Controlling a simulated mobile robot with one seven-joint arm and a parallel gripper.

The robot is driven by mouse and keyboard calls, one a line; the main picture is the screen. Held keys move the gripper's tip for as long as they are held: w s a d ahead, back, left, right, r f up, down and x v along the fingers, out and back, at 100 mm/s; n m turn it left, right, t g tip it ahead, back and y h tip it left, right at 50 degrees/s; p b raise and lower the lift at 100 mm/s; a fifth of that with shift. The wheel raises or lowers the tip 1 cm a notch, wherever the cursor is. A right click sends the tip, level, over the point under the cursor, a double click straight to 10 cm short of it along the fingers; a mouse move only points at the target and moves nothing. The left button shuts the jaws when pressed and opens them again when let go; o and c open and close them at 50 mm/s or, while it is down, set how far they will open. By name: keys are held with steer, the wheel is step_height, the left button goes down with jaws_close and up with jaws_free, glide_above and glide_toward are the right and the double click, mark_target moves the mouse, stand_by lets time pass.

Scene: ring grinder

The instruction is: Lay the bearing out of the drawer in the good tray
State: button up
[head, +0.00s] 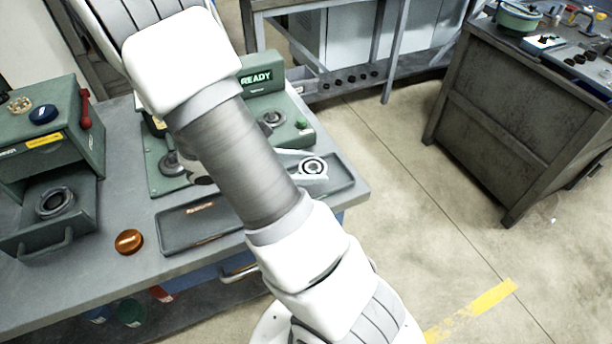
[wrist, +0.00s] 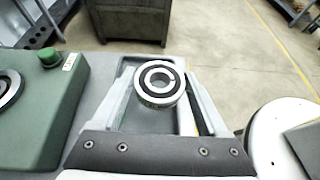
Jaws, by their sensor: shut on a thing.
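The bearing (wrist: 149,92), a dark and silver ring, is held between the two fingers of my gripper (wrist: 160,84) in the wrist view. It shows in the head view (head: 321,167) over the right-hand tray (head: 342,181), a shallow grey tray at the table's right end. Whether the bearing touches the tray floor I cannot tell. A second shallow tray (head: 180,238) with an orange label lies left of it, partly behind my arm. The open drawer (head: 75,222) of the green cabinet at the left has a round dark seat in it.
A green machine (head: 262,82) with a lit READY sign stands behind the trays. Its green button (wrist: 49,57) is left of my gripper in the wrist view. An orange-brown knob (head: 129,241) sits on the table by the drawer. Open floor lies to the right.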

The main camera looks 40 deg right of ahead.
steer(key=shift+w+d+f, duration=0.25)
steer(key=shift+w+f, duration=0.1)
steer(key=shift+w, duration=0.15)
steer(key=shift+w+d+f, duration=0.2)
steer(key=shift+w+f, duration=0.15)
steer(key=shift+w, duration=0.1)
steer(key=shift+f+b, duration=0.35)
steer(key=shift+f, duration=1.5)
steer(key=shift+f, duration=0.2)
steer(key=o, duration=1.4)
steer(key=shift+c, duration=0.2)
steer(key=shift+r, duration=0.1)
